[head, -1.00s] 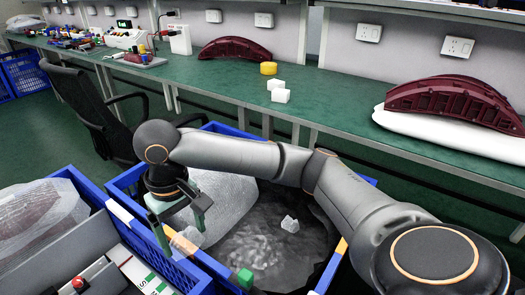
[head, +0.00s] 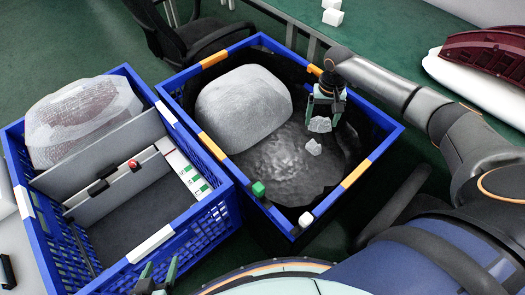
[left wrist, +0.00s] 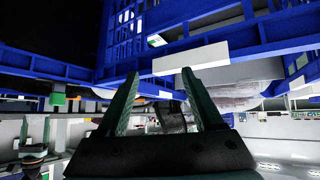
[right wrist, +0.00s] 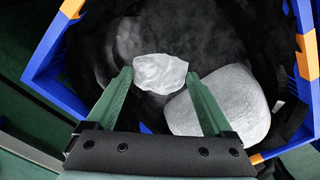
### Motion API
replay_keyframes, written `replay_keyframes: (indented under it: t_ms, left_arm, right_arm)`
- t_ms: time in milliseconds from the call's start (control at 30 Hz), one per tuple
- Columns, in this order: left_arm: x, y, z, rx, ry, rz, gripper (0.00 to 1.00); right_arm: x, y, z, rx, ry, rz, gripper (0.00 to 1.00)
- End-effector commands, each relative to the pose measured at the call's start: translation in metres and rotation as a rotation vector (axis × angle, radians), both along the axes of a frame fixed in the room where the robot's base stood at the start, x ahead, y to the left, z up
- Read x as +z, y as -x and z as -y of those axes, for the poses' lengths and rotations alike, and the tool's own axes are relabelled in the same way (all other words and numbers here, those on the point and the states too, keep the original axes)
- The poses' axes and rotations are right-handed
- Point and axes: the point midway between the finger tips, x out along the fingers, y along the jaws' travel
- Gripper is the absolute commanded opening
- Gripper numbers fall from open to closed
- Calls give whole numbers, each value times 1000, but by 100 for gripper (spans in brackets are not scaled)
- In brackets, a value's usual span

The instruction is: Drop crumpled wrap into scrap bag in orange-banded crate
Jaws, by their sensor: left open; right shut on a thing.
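The orange-banded crate (head: 213,60) is blue and lined with a dark scrap bag (head: 270,185). It also shows in the right wrist view (right wrist: 47,65). My right gripper (head: 322,118) is over the bag's right part, shut on a crumpled wrap (head: 319,125), pale and translucent. The held wrap shows between the fingertips in the right wrist view (right wrist: 160,73). A large pale wrapped bundle (head: 245,105) fills the crate's back left. My left gripper (head: 157,278) is open and empty at the bottom edge, outside the crates.
A white-banded blue crate (head: 153,243) stands at the left with a wrapped lamp (head: 80,120) and grey dividers. A green block (head: 258,189) and a white block (head: 306,219) sit on the near rim. A chair (head: 200,35) stands behind.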

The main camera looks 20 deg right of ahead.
Motion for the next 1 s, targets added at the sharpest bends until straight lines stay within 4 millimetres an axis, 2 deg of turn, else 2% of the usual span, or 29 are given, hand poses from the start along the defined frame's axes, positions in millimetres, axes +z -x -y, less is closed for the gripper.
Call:
replay_keyframes:
  t_ms: [33,100,367,433,600,1000]
  left_arm:
    - [-9,-2,3,-6,3,3,68]
    - [-15,-5,7,-15,8,3,68]
    - [-34,-13,25,-52,26,3,68]
    - [-40,-12,23,-49,24,2,68]
    - [-48,-9,20,-47,21,1,68]
    - [-47,-10,19,-46,19,5,68]
  right_arm:
    - [-10,0,0,1,0,1,35]
    - [-18,0,0,0,1,0,35]
    - [-43,0,-1,2,0,1,35]
    - [-47,0,0,1,0,1,35]
    - [-53,0,-1,1,0,1,35]
    - [-53,0,-1,1,0,0,35]
